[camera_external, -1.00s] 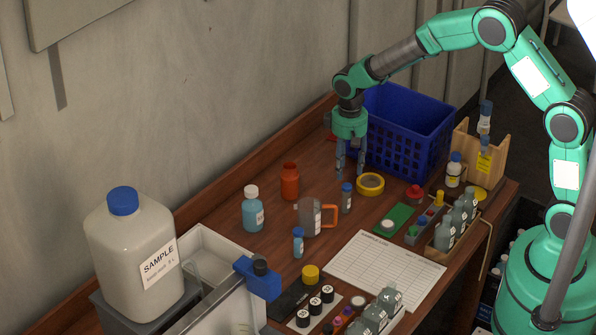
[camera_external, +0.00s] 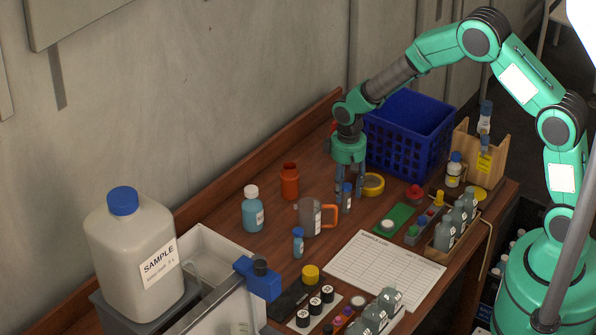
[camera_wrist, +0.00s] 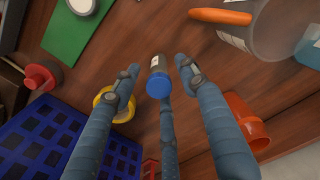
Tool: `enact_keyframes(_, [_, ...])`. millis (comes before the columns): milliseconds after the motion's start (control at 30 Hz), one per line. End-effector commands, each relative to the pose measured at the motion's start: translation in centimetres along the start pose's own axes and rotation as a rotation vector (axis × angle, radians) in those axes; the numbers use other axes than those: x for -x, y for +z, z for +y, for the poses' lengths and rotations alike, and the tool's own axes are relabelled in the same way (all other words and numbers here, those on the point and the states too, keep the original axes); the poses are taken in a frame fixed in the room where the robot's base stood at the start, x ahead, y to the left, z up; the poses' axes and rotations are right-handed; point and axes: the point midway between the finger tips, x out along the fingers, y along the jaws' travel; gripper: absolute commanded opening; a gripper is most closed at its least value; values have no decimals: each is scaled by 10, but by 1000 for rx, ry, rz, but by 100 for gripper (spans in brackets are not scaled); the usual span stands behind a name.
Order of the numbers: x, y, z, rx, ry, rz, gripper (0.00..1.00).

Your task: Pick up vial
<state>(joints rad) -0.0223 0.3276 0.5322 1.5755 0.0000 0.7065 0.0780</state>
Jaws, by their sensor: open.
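A small grey vial (camera_external: 347,201) with a blue cap stands upright on the wooden table, left of the yellow tape roll. In the wrist view the vial (camera_wrist: 158,66) shows between my fingers, cap toward the camera. My gripper (camera_external: 349,193) points down over it with the fingers spread around its upper part. In the wrist view my gripper (camera_wrist: 158,68) is open, with a clear gap on both sides of the vial. A second blue-capped vial (camera_external: 298,243) stands further left and nearer the camera.
Close by are the yellow tape roll (camera_external: 373,183), a beaker with an orange handle (camera_external: 310,217), an orange bottle (camera_external: 290,182) and the blue basket (camera_external: 405,150). A green pad (camera_external: 395,219) and a paper sheet (camera_external: 385,268) lie in front.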

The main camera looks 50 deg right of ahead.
Motion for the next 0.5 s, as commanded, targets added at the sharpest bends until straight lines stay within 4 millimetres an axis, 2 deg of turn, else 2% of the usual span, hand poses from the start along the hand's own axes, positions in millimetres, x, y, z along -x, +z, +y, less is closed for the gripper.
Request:
enact_keyframes(333, [-1,0,0,0,0,0,44])
enact_keyframes(500, [-11,1,0,0,0,-1,44])
